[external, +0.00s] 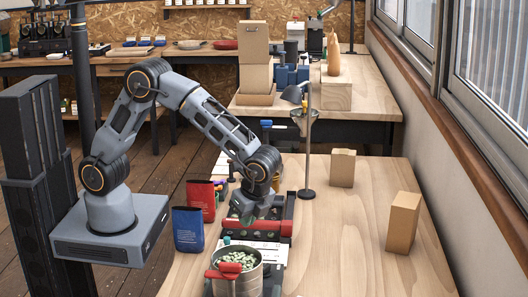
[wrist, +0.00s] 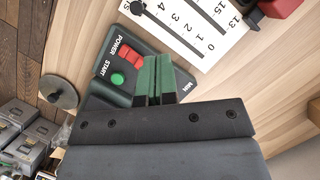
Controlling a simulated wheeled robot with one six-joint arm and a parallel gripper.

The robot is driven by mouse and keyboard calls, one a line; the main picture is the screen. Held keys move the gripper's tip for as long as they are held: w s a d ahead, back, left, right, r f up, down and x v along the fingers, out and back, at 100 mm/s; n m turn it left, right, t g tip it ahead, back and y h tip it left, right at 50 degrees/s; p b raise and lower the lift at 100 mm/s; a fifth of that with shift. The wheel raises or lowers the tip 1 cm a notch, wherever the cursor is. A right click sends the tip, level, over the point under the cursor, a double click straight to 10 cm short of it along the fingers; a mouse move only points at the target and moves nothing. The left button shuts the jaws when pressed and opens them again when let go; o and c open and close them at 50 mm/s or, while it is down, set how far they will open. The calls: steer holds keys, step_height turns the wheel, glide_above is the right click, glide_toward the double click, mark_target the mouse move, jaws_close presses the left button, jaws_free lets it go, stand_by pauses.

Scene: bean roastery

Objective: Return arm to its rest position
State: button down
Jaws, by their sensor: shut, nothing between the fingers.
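My arm reaches from its grey base at the left over the front table in the external view, bent at the elbow. My gripper (external: 243,217) points down over the red and black device (external: 284,228) on that table. In the wrist view the two green fingers of my gripper (wrist: 154,78) lie together with nothing between them. They overlap a dark control panel (wrist: 112,85) with a red power switch (wrist: 131,56) and a green start button (wrist: 117,79). I cannot tell the gap between fingertips and panel.
A metal pot of green beans (external: 240,262) stands in front of my gripper. Red (external: 201,199) and blue (external: 188,229) bags stand left. A thin stand (external: 308,150) rises behind. The table's right side has free room.

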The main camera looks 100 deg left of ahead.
stand_by(0.3)
steer(key=s+a+r+n+t+h+p, duration=0.1)
steer(key=s+a+r+n+t, duration=0.2)
steer(key=s+r, duration=0.3)
steer(key=s+a+r+n+t+h+p, duration=0.1)
steer(key=s+a+r+n+t+h, duration=0.1)
steer(key=s+r+n, duration=0.4)
steer(key=s+a+r+t, duration=0.1)
steer(key=s, duration=0.3)
steer(key=shift+a+t, duration=0.3)
steer(key=shift+a, duration=0.05)
stand_by(0.8)
